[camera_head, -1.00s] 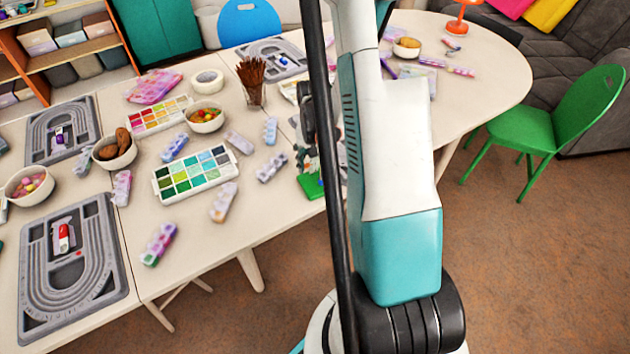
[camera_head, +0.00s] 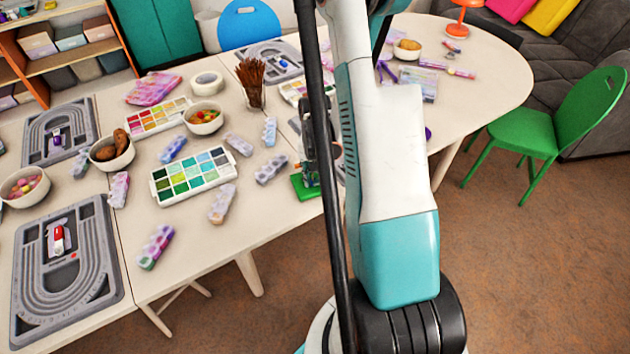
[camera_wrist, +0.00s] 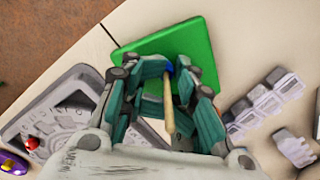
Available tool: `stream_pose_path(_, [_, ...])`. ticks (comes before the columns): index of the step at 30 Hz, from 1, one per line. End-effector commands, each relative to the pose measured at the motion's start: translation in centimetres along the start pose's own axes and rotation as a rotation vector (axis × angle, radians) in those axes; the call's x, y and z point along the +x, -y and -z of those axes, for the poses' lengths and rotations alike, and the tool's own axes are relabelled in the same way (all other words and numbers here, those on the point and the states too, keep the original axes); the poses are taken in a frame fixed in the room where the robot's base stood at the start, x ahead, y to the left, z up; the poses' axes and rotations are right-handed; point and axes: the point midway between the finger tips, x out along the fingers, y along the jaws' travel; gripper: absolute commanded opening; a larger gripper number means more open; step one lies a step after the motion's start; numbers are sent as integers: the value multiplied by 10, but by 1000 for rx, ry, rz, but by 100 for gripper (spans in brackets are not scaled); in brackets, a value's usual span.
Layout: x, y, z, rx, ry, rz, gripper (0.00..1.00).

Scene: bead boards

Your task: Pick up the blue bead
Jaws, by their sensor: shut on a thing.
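The blue bead (camera_wrist: 169,67) shows in the wrist view as a small, mostly covered blue patch between my fingertips. My gripper (camera_wrist: 168,72) has its teal-sided fingers closed in on it, over a flat green base (camera_wrist: 204,48). A thin tan wooden rod (camera_wrist: 168,108) runs from the bead between the fingers towards the camera. I cannot tell whether the bead sits around the rod or beside it. In the head view, the green base (camera_head: 303,189) lies near the table's front edge, partly covered by my arm; the bead cannot be made out there.
A grey bead board with a red piece (camera_wrist: 32,143) lies left of the gripper in the wrist view, and pale bead boxes (camera_wrist: 268,100) lie right. In the head view, a paint palette (camera_head: 156,186) and a cup of brushes (camera_head: 252,95) stand nearby. Open table lies around the base.

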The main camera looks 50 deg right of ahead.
Motion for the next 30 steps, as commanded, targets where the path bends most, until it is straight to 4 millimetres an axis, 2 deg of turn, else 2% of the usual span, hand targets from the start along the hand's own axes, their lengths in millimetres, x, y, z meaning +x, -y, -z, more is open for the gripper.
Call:
stream_pose_path(8, [-2,0,0,0,0,0,15])
stream_pose_path(14, [-18,0,0,0,0,0,8])
stream_pose_path(20, [-49,0,0,0,0,0,4])
stream_pose_path(30, [-116,0,0,0,0,0,2])
